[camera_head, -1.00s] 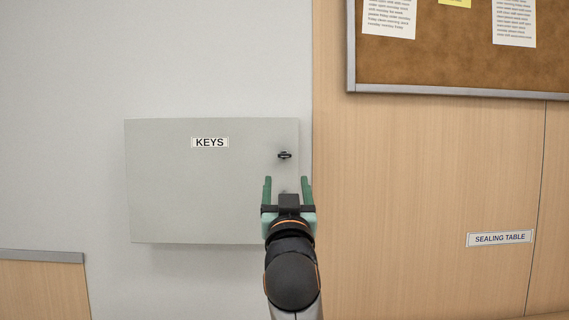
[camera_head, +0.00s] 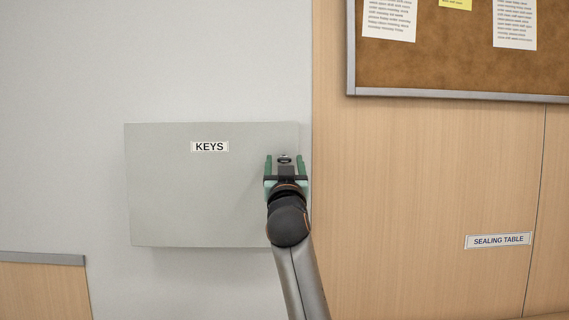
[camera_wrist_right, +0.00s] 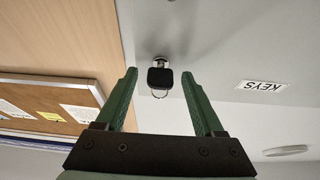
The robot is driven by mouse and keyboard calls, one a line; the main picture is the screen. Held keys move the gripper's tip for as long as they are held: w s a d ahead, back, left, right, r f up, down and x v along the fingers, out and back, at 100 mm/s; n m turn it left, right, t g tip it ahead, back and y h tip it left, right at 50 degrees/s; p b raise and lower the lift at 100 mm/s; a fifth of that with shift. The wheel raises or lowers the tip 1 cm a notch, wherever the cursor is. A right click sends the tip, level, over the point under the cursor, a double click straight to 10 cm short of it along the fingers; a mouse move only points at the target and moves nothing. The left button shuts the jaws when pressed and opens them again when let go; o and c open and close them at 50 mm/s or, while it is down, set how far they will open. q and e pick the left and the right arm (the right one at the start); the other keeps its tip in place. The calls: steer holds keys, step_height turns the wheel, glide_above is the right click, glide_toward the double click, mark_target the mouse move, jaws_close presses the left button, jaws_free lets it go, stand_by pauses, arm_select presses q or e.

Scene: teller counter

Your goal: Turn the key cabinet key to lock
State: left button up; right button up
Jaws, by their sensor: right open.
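The grey key cabinet (camera_head: 200,200) hangs shut on the wall and carries a KEYS label (camera_head: 210,147). The key (camera_wrist_right: 160,77), with a dark square head and a thin ring (camera_wrist_right: 161,93), sits in the lock near the cabinet's right edge. My right gripper (camera_head: 286,160) is open in front of the lock. In the right wrist view the key lies between and beyond the two green fingers (camera_wrist_right: 162,88), with clear space on both sides. In the head view the gripper partly hides the key. My left gripper is not in view.
A cork board (camera_head: 460,50) with pinned papers hangs at the upper right, clear of the arm. A wood panel (camera_head: 420,190) with a SEALING TABLE sign (camera_head: 498,241) is right of the cabinet. The wall left of the cabinet is bare.

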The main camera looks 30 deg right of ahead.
steer(key=shift+c, duration=0.2)
steer(key=c, duration=0.3)
jaws_close()
